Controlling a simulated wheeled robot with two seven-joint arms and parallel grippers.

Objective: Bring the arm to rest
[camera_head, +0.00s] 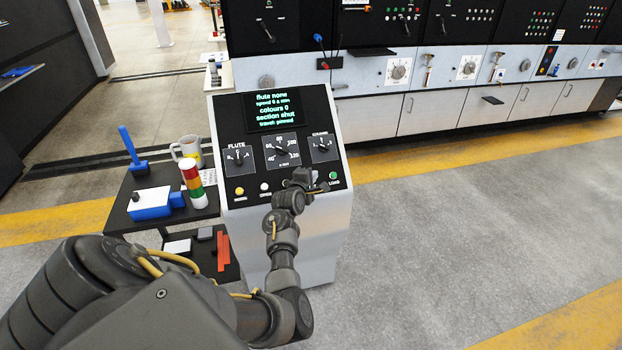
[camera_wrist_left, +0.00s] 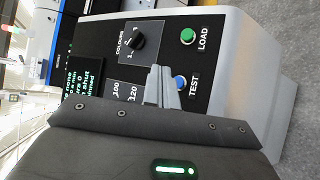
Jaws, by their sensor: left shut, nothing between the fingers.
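My left arm reaches in from the lower left of the head view. Its gripper (camera_head: 312,182) is over the lower right of the control console (camera_head: 290,215), near the button row. In the left wrist view the gripper's fingers (camera_wrist_left: 163,84) are shut and empty, beside the blue TEST button (camera_wrist_left: 180,82) and partly in front of it. I cannot tell whether they touch it. The green LOAD button (camera_wrist_left: 188,36) and the COLOURS knob (camera_wrist_left: 139,42) are clear of the fingers. The console's screen (camera_head: 272,110) reads flute none, colours 0, section shut. My right gripper is not in view.
A dark cart (camera_head: 120,215) left of the console carries a blue-handled tool (camera_head: 131,150), a mug (camera_head: 187,150), a stack light (camera_head: 193,185) and a blue-and-white block (camera_head: 152,203). A long machine (camera_head: 450,100) stands behind. The floor to the right (camera_head: 470,230) is free.

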